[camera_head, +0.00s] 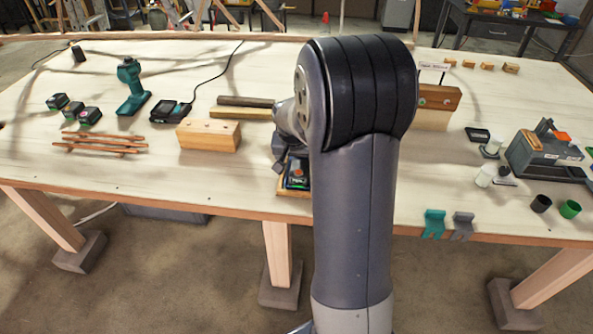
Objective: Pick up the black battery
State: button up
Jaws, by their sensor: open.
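A black block-like item with small coloured markings (297,172), which looks like a battery, sits on a small wooden base near the front edge of the table, just left of my arm. My gripper (281,160) is at the left of my arm, close to this item and partly hidden by my own arm; it is open. I cannot tell whether it touches the item. Three more dark batteries with teal and red details stand at the left: one at the back (57,101), one in the middle (71,108) and one in front (89,116).
My arm hides the middle. The front left is clear.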

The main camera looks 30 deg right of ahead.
aim_at(299, 168)
jog(key=shift+s+p+x, duration=0.2)
jog(key=shift+p+x, duration=0.65)
jog(key=shift+x, duration=2.45)
jog(key=shift+d, duration=0.1)
jog(key=c, duration=1.4)
jog(key=shift+r, duration=0.15)
